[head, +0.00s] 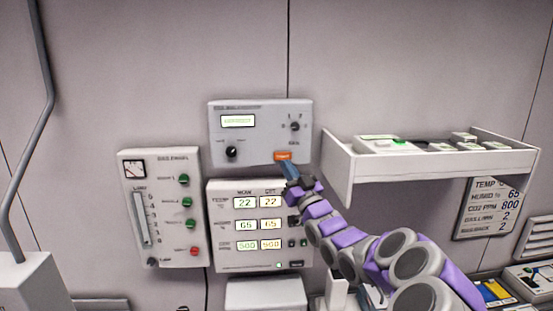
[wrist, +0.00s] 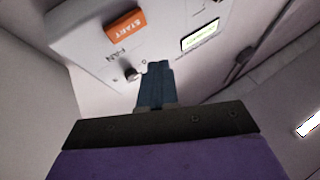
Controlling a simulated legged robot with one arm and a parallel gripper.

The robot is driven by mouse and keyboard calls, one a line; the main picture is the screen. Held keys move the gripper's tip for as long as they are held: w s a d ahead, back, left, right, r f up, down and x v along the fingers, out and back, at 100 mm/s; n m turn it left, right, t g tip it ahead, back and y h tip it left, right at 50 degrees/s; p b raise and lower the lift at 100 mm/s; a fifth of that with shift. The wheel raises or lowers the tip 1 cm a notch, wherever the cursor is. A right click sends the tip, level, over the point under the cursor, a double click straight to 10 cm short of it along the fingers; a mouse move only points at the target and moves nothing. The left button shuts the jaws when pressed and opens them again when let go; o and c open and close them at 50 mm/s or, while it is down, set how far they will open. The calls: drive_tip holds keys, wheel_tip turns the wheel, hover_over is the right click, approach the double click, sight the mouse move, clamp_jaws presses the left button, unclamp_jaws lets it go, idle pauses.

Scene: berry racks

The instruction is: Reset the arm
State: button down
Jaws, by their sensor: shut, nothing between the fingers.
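My arm, purple and grey, reaches up from the lower right in the head view. My gripper (head: 289,170) is at the lower right of the upper grey control box (head: 262,150), close below its orange START button (head: 283,156). In the wrist view my gripper (wrist: 157,68) is shut and empty, its dark fingers pointing toward the box face. The orange START button (wrist: 125,25) shows there at the upper left, apart from the fingertips. A black knob (wrist: 131,74) is just left of the fingertips. I cannot tell in the head view whether the fingertips touch the box.
A panel of number displays (head: 258,262) is below the box, and a panel with green buttons (head: 160,250) is left. A white shelf (head: 345,170) with several small items juts out at right, above my arm. A grey pipe (head: 40,115) stands far left.

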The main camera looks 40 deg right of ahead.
drive_tip(key=w+a+f+g+y+b, duration=0.1)
drive_tip(key=w+a+f+g+b, duration=0.15)
drive_tip(key=a+f, duration=0.3)
drive_tip(key=w+a+f+g+y+b, duration=0.1)
drive_tip(key=w+a+f+g, duration=0.2)
drive_tip(key=a, duration=0.4)
drive_tip(key=s+a+f+n+g+b, duration=0.1)
drive_tip(key=s+a+f+g+b, duration=0.2)
drive_tip(key=s+a+f+g, duration=0.55)
drive_tip(key=s+a+f+g+b, duration=0.2)
drive_tip(key=s+a+f, duration=0.3)
drive_tip(key=s, duration=0.7)
drive_tip(key=s+a+f+g+b, duration=0.2)
drive_tip(key=s+a+f+g, duration=0.2)
drive_tip(key=s, duration=0.9)
drive_tip(key=s+a+f+g+y+b, duration=0.1)
drive_tip(key=s+a+f+g, duration=0.4)
drive_tip(key=s+f, duration=0.5)
drive_tip(key=shift+s+a+n+b, duration=0.35)
drive_tip(key=shift+s+n+b, duration=0.05)
drive_tip(key=shift+s, duration=0.75)
